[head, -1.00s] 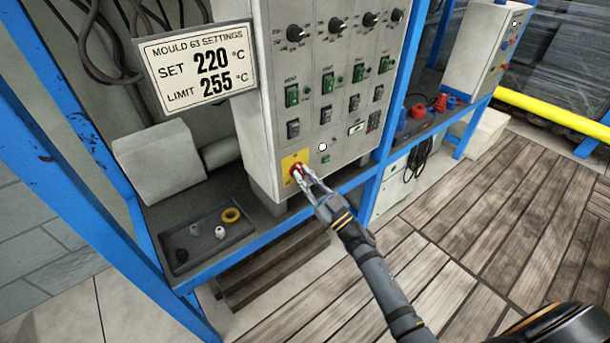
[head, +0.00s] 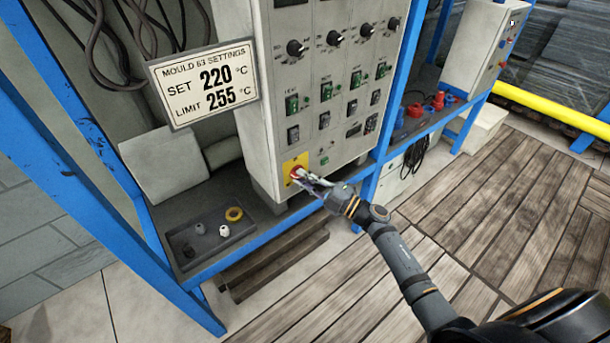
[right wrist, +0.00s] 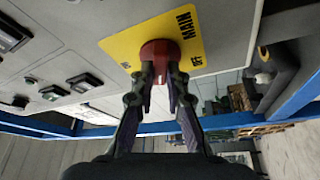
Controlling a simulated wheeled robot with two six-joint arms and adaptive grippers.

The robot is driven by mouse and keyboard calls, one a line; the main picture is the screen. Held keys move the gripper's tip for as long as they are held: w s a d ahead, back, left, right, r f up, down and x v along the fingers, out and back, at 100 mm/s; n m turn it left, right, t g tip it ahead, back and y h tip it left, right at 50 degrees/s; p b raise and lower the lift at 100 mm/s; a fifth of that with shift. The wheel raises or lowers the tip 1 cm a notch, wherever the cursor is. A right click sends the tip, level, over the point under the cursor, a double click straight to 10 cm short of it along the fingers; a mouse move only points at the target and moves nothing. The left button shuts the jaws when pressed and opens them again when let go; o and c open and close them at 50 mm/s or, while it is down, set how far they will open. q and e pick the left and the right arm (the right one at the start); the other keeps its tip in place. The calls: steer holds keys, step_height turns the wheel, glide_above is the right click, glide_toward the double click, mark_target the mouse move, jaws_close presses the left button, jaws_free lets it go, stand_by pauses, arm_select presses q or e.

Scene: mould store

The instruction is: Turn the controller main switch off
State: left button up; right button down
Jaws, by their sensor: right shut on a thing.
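The controller (head: 330,125) is a tall pale grey cabinet on a blue-framed shelf. Low on its front is a yellow plate (head: 289,163) with the red main switch knob (head: 297,171). My right gripper (head: 306,179) is at the knob in the head view and covers part of it. In the right wrist view the gripper (right wrist: 160,78) is shut on the red knob (right wrist: 160,50), one finger on each side. The yellow plate (right wrist: 118,48) there shows the word MAIN, tilted. The knob's pointer direction cannot be told. My left gripper is not in view.
A settings sign (head: 203,83) hangs at the cabinet's left. Above the switch are several black knobs and green switches. The wooden floor (head: 475,225) at right is clear.

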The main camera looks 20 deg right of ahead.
steer(key=n+g+p, duration=0.1)
steer(key=n, duration=0.1)
steer(key=n+p, duration=0.1)
steer(key=n, duration=0.1)
steer(key=shift+n+g+h, duration=0.4)
steer(key=shift+p, duration=0.35)
steer(key=c, duration=1.3)
jaws_free()
steer(key=shift+c, duration=0.2)
steer(key=v, duration=1.2)
